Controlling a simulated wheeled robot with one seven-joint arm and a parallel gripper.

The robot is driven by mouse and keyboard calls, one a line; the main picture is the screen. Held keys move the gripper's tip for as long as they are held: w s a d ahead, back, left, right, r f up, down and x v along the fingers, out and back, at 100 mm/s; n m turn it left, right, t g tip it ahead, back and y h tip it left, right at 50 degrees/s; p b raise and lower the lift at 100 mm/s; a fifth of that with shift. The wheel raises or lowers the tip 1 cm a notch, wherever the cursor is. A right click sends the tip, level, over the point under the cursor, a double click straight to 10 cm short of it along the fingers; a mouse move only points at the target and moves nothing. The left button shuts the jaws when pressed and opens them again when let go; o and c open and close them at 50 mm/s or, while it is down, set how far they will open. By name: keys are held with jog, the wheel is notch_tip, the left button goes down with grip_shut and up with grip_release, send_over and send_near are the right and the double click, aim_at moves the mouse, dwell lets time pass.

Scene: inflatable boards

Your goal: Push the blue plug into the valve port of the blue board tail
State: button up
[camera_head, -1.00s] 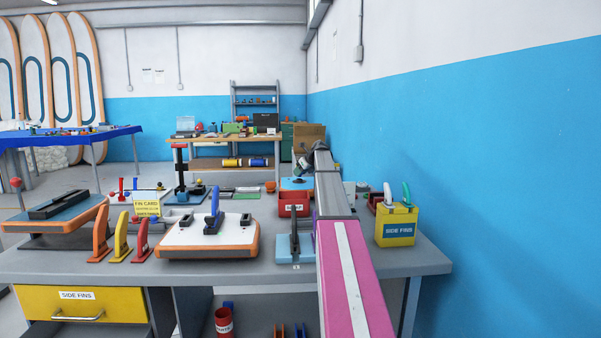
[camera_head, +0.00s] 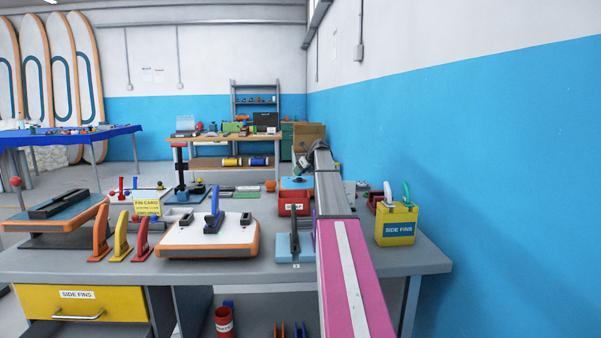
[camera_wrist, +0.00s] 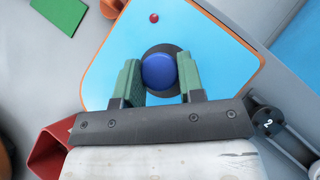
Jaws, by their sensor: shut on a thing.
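My gripper (camera_wrist: 160,82) is shut on the blue plug (camera_wrist: 158,71), with a green finger on each side of it. In the wrist view the plug sits over the dark round valve port (camera_wrist: 171,50) on the blue board tail (camera_wrist: 205,45), covering most of it. I cannot tell how deep the plug is. The board tail has an orange edge and a small red ball on it. In the head view the board tail (camera_head: 291,183) is at the back of the bench, partly hidden by my arm.
A red bin (camera_head: 293,204) stands just in front of the board tail, and its corner shows at the wrist view's left. A white board tail (camera_head: 181,240) with a blue fin lies at the front. A yellow side fins box (camera_head: 396,228) stands right of my arm.

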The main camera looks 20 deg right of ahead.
jog(key=shift+f, duration=1.25)
jog(key=o, duration=1)
jog(key=v, duration=1)
jog(key=shift+s+d+r, duration=0.1)
jog(key=shift+s+r, duration=0.15)
jog(key=shift+s, duration=0.05)
